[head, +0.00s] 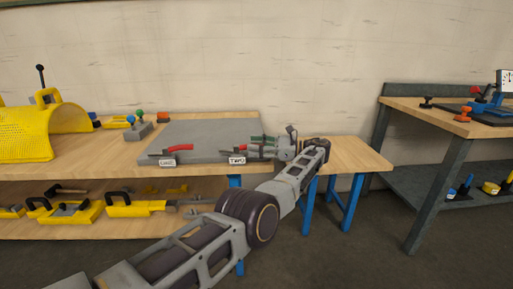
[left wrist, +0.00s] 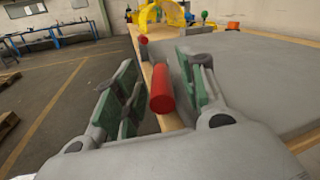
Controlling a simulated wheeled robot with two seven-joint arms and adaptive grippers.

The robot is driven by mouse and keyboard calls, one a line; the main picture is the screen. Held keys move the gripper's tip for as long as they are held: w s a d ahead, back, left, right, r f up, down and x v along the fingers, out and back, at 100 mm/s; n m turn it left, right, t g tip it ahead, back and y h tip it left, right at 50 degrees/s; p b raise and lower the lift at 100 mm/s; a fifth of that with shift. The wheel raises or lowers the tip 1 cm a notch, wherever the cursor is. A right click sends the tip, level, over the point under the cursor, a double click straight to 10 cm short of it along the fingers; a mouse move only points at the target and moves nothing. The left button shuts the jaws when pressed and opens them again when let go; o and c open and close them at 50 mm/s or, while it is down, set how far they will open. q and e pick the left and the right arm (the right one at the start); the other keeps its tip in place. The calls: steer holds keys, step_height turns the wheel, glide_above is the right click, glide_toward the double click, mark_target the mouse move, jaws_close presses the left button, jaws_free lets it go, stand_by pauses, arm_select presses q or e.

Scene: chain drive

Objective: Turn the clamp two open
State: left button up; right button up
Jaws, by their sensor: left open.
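The grey plate (head: 205,132) lies on the wooden bench. The clamp labelled TWO (head: 237,161) sits at its front edge, with a red handle, partly hidden by my left gripper (head: 260,146). The clamp labelled ONE (head: 168,161) is to its left, its red handle (head: 181,148) angled up. In the left wrist view my left gripper (left wrist: 160,92) is open, with green pads on both sides of a red handle (left wrist: 161,90). Gaps show beside the handle; I cannot tell its depth between the fingers. A second red handle (left wrist: 143,40) stands farther off. My right gripper is out of view.
A yellow perforated guard (head: 45,130) and small coloured knobs (head: 139,114) stand left of and behind the plate. Yellow tools (head: 135,207) lie on the lower shelf. A second bench (head: 445,115) stands at the right across a floor gap.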

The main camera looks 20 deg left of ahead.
arm_select(q)
steer(key=shift+r, duration=4.9)
steer(key=shift+c, duration=0.3)
